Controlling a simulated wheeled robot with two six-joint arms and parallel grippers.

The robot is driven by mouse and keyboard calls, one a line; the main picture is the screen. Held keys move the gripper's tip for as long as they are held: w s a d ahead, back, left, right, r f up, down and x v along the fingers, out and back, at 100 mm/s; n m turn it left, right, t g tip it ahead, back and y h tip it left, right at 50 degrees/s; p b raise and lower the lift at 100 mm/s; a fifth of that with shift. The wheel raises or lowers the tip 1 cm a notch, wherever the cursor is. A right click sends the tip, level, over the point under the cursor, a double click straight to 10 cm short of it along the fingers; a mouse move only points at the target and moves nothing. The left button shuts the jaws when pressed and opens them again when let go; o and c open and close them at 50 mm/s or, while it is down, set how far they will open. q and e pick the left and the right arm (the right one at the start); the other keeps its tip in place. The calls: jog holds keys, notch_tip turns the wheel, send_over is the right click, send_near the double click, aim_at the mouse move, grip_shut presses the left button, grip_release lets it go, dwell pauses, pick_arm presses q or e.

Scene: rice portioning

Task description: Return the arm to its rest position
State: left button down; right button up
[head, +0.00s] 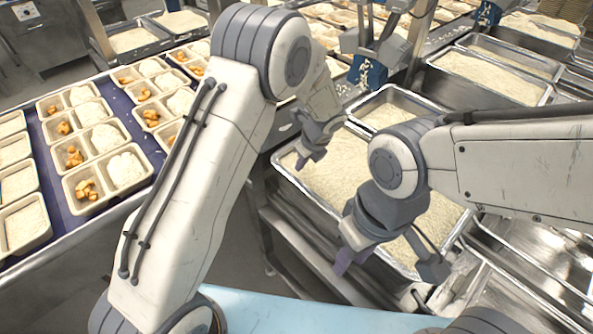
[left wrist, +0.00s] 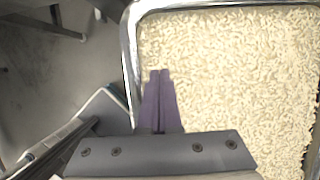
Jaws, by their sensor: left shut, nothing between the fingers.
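My left gripper (head: 310,160) is over the left edge of a metal tray (head: 290,184) full of white rice. In the left wrist view its two purple fingers (left wrist: 158,75) are closed together and hold nothing. They overlap the picture of the tray's left rim (left wrist: 128,60), with rice to the right; their height above it is hard to tell. My right forearm hides part of the tray's right side.
A conveyor (head: 160,158) at left carries several two-part trays with rice and orange-brown food. More rice trays (head: 490,75) stand at the back right. Another robot's blue-tipped gripper (head: 372,75) is beyond my tray. Grey floor shows left of the tray in the left wrist view.

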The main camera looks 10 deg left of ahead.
pick_arm(q)
jog(key=s+d+r+n+h, duration=0.2)
jog(key=s+d+r+n, duration=0.2)
jog(key=s+r+n, duration=0.6)
jog(key=s+r+n+g+h, duration=0.1)
jog(key=s+r+n, duration=0.2)
jog(key=s, duration=0.8)
jog(key=s+a+r+n+g+h, duration=0.1)
jog(key=s+n, duration=0.4)
jog(key=s, duration=0.7)
jog(key=shift+s+a+r+n+g, duration=0.15)
jog(key=shift+s+r+n+g, duration=0.15)
jog(key=shift+r, duration=0.6)
